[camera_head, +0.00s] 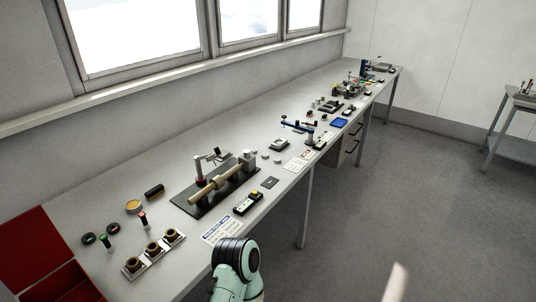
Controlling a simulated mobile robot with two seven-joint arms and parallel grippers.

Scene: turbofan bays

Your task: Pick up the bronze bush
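Three brown, bronze-coloured bushes stand in a row in a pale tray (143,269) near the front edge of the long bench, at the lower left. They are the front bush (133,264), the middle bush (153,248) and the rear bush (172,234). I cannot tell which one the task means. A mint-green and black link of my own arm shows at the bottom centre, right of the tray and apart from it. Neither of my grippers is in view.
A red open box (42,255) stands left of the tray. A black plate (186,200) carries a shaft fixture.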

